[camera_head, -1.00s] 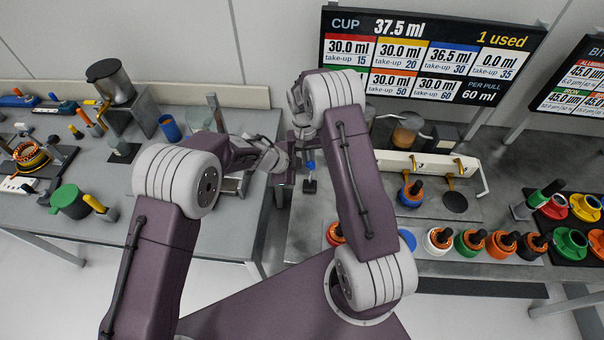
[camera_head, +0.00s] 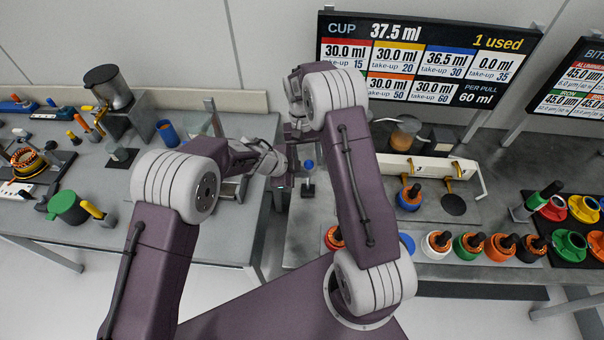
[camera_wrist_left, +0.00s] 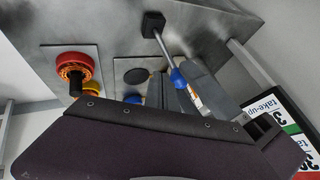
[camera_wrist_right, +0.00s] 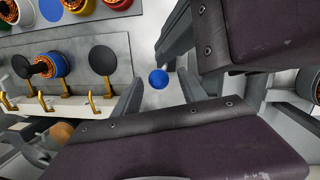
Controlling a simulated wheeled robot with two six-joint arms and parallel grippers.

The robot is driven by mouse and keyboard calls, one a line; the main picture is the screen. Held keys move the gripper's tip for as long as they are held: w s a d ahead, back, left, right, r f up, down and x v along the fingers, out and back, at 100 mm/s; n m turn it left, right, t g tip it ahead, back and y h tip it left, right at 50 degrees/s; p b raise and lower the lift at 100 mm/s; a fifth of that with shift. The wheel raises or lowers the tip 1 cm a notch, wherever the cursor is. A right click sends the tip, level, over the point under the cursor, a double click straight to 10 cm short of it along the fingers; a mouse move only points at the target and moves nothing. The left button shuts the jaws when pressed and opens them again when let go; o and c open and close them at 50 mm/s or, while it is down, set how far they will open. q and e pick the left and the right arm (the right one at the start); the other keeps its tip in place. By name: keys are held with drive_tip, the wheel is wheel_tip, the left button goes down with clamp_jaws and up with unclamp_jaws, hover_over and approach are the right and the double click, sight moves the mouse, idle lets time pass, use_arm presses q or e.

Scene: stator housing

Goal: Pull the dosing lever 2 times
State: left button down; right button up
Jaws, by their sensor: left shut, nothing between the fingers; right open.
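The lever (camera_head: 309,165) with a blue ball knob stands on a small dark base near the left edge of the right-hand bench. In the left wrist view, its bare rod and blue knob (camera_wrist_left: 178,79) rise from a black block, with the knob by the fingertips. My left gripper (camera_head: 282,166) is shut and empty, just left of the lever in the head view. My right gripper (camera_wrist_right: 156,76) is open. The blue knob (camera_wrist_right: 158,79) shows between its fingers in the right wrist view; I cannot tell how deep. In the head view my right arm partly hides that gripper.
A sign (camera_head: 425,58) reads cup 37.5 ml, 1 used, per pull 60 ml. A white dispenser (camera_head: 425,166) with yellow spouts stands right of the lever. Several coloured stators (camera_head: 437,244) line the bench front. A gap separates the two benches.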

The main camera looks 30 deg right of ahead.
drive_tip(key=r, duration=0.5)
drive_tip(key=shift+w+d+r, duration=0.25)
drive_tip(key=shift+d+r, duration=0.05)
drive_tip(key=shift+w+a+r, duration=0.1)
drive_tip(key=shift+a+r, duration=0.05)
drive_tip(key=shift+r, duration=0.35)
drive_tip(key=s+a+n+t, duration=0.2)
drive_tip(key=s+t, duration=0.1)
drive_tip(key=s, duration=0.8)
use_arm(q)
drive_tip(key=w+p+v, duration=0.1)
drive_tip(key=p+v, duration=0.1)
drive_tip(key=v, duration=0.6)
drive_tip(key=shift+s+r, duration=0.35)
drive_tip(key=shift+r, duration=0.2)
use_arm(e)
drive_tip(key=s+a+n, duration=0.2)
drive_tip(key=s+a, duration=0.5)
drive_tip(key=a, duration=0.1)
drive_tip(key=shift+s+r+y, duration=0.25)
drive_tip(key=shift+r+y, duration=0.05)
drive_tip(key=shift+r, duration=0.05)
